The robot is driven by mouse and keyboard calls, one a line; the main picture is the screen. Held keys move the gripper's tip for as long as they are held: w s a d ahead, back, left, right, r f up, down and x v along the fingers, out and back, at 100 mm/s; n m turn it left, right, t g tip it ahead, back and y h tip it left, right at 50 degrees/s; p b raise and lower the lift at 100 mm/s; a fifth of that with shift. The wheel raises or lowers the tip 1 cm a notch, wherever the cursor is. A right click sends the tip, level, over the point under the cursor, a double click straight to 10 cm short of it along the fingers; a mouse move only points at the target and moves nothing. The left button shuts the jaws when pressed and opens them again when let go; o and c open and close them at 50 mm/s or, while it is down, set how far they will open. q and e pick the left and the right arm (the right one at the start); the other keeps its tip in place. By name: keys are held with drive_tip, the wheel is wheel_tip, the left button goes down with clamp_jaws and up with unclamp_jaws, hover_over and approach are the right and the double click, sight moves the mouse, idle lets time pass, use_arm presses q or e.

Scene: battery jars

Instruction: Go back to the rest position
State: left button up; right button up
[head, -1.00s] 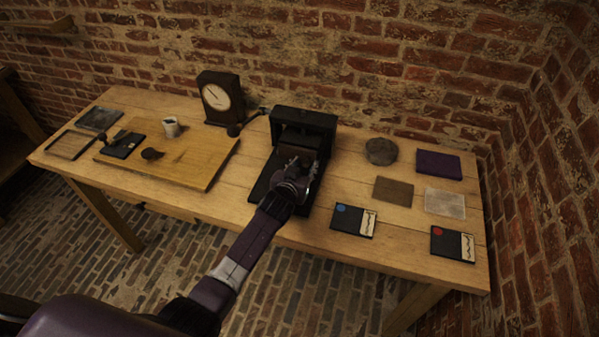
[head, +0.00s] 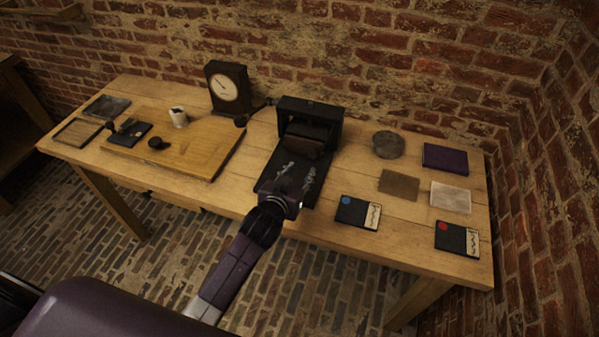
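My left gripper (head: 295,182) is over the front of the black box-like device (head: 312,110) in the middle of the table. Its two fingers stand apart, with nothing seen between them. The device has an upright frame at the back and a flat dark base in front, with a brown block (head: 305,140) inside the frame. My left arm comes in from the lower left. My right gripper is not in view.
The wooden table (head: 225,195) carries a clock (head: 228,88), a wooden board (head: 200,150) with a white cup (head: 179,117), a round grey disc (head: 388,144), a purple block (head: 445,158), flat plates and two dark cards (head: 357,212). A brick wall stands behind.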

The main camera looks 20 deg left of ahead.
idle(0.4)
use_arm(q)
drive_tip(key=s+f+g, duration=0.1)
drive_tip(key=s, duration=0.1)
drive_tip(key=s+a+f, duration=0.1)
drive_tip(key=s, duration=0.1)
drive_tip(key=s+a+f+g, duration=0.1)
drive_tip(key=s, duration=0.2)
drive_tip(key=shift+f+g+y, duration=0.1)
drive_tip(key=shift+g+y, duration=0.2)
drive_tip(key=s+a+f+m+g, duration=0.15)
drive_tip(key=s+g, duration=0.65)
drive_tip(key=s, duration=1.9)
wheel_tip(320, 180, down, 26)
drive_tip(key=s+a+f+g+b, duration=0.1)
drive_tip(key=s+a+f+g, duration=0.1)
drive_tip(key=s+f, duration=1.5)
drive_tip(key=shift+s+a+f, duration=0.35)
drive_tip(key=shift+s+a, duration=0.1)
drive_tip(key=shift+s, duration=0.25)
